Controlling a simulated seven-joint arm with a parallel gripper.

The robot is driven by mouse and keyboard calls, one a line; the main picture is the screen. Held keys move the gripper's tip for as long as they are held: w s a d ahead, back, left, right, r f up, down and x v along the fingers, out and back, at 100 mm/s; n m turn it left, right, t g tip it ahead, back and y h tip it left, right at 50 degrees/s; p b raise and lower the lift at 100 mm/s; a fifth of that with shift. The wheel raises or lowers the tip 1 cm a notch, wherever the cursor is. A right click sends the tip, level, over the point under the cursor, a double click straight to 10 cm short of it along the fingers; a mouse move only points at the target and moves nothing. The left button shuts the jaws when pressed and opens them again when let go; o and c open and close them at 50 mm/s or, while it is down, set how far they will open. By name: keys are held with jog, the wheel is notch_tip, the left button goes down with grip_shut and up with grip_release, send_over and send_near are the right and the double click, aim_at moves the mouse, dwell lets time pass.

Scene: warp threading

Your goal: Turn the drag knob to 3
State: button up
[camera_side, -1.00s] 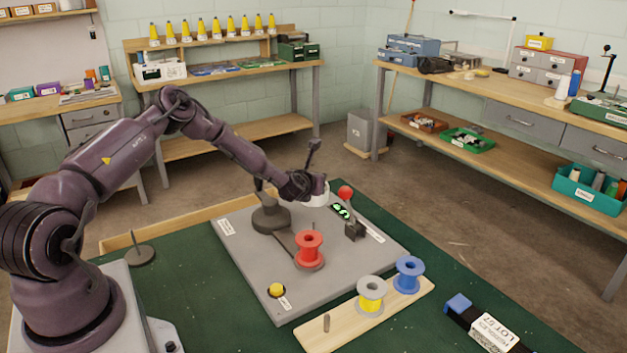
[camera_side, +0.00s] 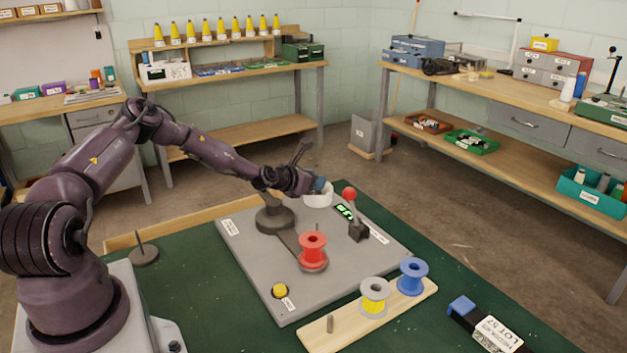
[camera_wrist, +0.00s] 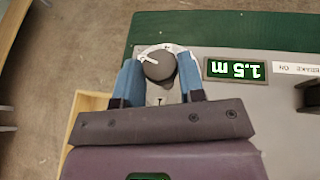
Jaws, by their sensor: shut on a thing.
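The drag knob (camera_wrist: 160,66) is a dark grey round cap with a white pointer line, on a white dial in the wrist view. The dial's numbers are too small or covered to read. My gripper (camera_wrist: 161,76) has its two blue fingers on either side of the knob, shut on it. In the side view my gripper (camera_side: 319,185) comes in from the left over the white drum (camera_side: 319,199) at the back of the grey plate, and the knob is hidden there.
A green display (camera_wrist: 235,70) reads 1.5 m, upside down in the wrist view. The red-balled lever (camera_side: 350,195) stands close right of my gripper. A red spool (camera_side: 312,246) and a yellow button (camera_side: 280,290) are nearer the front of the grey plate (camera_side: 250,262).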

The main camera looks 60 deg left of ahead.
jog(key=o, duration=0.9)
jog(key=shift+r, duration=0.45)
notch_tip(320, 180, up, 3)
jog(key=shift+s+f, duration=0.15)
jog(key=s+d+r, duration=0.2)
jog(key=s+r, duration=0.1)
jog(key=s, duration=0.1)
jog(key=s+d+r, duration=0.2)
jog(key=s+r, duration=0.1)
jog(key=s, duration=0.1)
jog(key=s+d+r, duration=0.2)
jog(key=s+r, duration=0.1)
jog(key=s, duration=0.1)
jog(key=shift+s+d+r, duration=0.1)
jog(key=shift+d+r, duration=0.05)
jog(key=shift+d, duration=0.05)
